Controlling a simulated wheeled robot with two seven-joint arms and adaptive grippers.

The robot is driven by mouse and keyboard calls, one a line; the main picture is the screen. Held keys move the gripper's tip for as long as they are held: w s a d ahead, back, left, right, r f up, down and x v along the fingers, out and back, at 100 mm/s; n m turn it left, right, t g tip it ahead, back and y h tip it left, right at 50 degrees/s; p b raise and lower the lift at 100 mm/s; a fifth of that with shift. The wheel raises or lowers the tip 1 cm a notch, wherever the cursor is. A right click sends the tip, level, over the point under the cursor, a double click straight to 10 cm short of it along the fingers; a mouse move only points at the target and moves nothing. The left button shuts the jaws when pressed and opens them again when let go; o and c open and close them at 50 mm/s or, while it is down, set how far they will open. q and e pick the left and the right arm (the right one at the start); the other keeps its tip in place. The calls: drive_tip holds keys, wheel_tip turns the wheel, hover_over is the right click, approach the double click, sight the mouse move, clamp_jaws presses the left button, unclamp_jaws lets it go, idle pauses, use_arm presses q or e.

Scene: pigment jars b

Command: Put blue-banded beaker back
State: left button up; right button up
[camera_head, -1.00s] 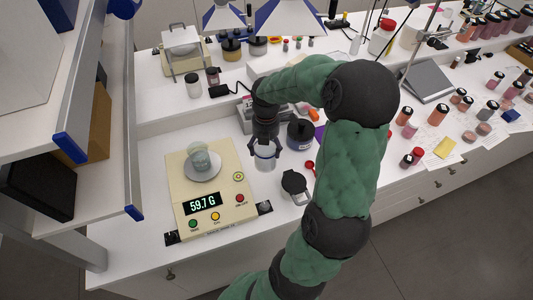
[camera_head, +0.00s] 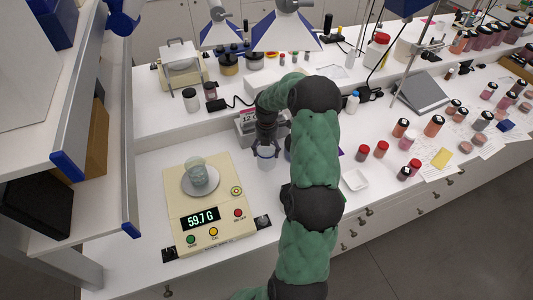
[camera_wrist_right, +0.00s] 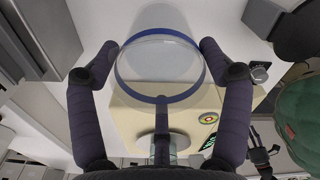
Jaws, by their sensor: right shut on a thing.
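The blue-banded beaker (camera_head: 266,161) is a clear vessel with a blue ring near its rim. My right gripper (camera_head: 266,143) is shut on it, above the bench just right of the scale.
A cream scale (camera_head: 212,216) reads 59.7 G and carries a glass beaker (camera_head: 196,175) with pale contents. A grey box (camera_head: 247,127) stands behind my gripper. A white dish (camera_head: 355,180) and several pigment jars lie right of my arm. The bench left of the scale is clear.

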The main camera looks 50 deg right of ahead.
sight(266, 153)
drive_tip(key=shift+w+d+f, duration=0.25)
drive_tip(key=shift+d+f, duration=0.1)
drive_tip(key=shift+f, duration=0.15)
drive_tip(key=shift+d+f, duration=0.1)
drive_tip(key=shift+f, duration=1.45)
drive_tip(key=shift+f, duration=0.1)
drive_tip(key=o, duration=1.6)
drive_tip(key=shift+o, duration=0.2)
wheel_tip(266, 153, up, 12)
